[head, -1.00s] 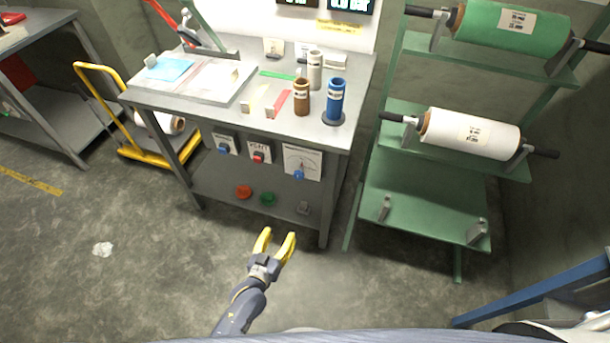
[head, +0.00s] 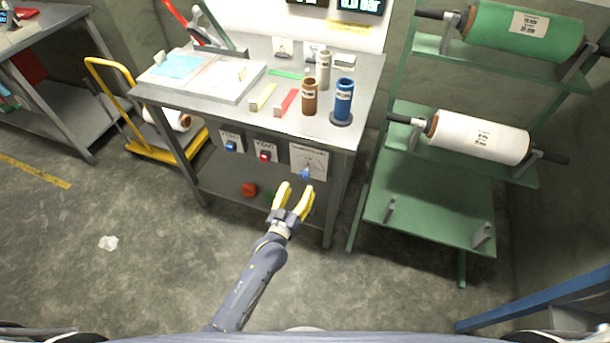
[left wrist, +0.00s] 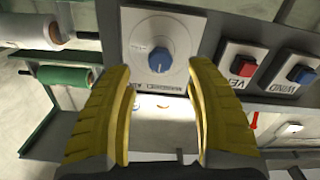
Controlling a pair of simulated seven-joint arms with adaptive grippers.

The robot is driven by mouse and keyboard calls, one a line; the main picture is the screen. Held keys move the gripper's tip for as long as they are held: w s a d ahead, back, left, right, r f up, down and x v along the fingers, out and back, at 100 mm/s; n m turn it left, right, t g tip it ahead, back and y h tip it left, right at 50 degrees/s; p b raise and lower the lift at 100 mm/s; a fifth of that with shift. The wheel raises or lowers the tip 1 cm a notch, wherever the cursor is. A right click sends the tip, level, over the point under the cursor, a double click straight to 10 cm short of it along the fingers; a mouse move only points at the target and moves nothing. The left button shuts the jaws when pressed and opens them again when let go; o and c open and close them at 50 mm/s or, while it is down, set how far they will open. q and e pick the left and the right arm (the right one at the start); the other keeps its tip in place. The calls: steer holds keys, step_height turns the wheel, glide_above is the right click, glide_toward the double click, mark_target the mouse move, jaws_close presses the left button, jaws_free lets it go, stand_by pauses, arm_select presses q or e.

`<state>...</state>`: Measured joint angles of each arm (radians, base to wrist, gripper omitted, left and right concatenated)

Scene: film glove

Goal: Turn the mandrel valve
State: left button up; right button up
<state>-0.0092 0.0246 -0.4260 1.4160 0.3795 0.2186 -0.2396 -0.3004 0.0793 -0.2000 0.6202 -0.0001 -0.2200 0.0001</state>
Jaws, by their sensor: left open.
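The mandrel valve is a blue knob (head: 305,174) on a white dial plate (head: 309,157) on the bench's front. In the left wrist view the blue knob (left wrist: 160,60) sits on its plate (left wrist: 146,35), ahead of and between my fingers. My left gripper (head: 293,192) has yellow fingers, open and empty. It is just below and in front of the knob in the head view. The gripper (left wrist: 163,85) does not appear to touch the knob in the left wrist view. My right gripper is not in view.
Beside the dial are a red VENT button (head: 264,157) and a blue WIND button (head: 230,147). The bench top (head: 327,128) holds a blue cylinder (head: 343,98) and a brown cylinder (head: 310,97). A green rack (head: 420,200) with film rolls stands right.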

mark_target(304, 178)
arm_select(q)
steer(key=shift+x, duration=3.5)
steer(key=shift+o, duration=0.2)
jaws_close()
